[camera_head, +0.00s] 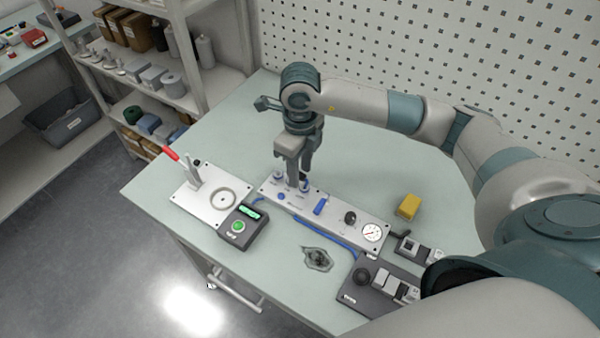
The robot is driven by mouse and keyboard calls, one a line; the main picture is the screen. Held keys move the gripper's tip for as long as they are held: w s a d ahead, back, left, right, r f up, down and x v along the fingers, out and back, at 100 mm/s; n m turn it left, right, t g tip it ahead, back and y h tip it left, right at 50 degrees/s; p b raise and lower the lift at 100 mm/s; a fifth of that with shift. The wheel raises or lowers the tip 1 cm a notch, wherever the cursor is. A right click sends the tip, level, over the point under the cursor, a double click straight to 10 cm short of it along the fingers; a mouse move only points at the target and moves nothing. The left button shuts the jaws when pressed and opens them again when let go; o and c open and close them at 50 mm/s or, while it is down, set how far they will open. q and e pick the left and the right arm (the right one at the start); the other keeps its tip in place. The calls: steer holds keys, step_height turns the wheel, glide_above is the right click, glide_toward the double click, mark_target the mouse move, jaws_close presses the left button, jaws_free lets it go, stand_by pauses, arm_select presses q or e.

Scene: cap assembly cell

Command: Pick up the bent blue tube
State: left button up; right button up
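A thin blue tube (325,236) runs along the front edge of the light grey panel (338,222) and bends near its right end. A short blue piece (320,207) lies on the panel. My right gripper (293,182) points down over the panel's left end, close to small blue-and-white fittings (305,183). It is apart from the blue tube's right part. Its fingertips are small and partly merge with the fittings, so I cannot tell whether they are open or hold anything. My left gripper is not in view.
A plate with a red-handled lever (190,205) and a dark box with a green button (240,228) stand left. A yellow block (408,206), a gauge (372,232) and dark device boxes (372,288) are right. A grey crumpled item (318,259) lies in front. The table's (235,135) back left is clear.

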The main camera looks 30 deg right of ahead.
steer(key=shift+f, duration=1.1)
jaws_close()
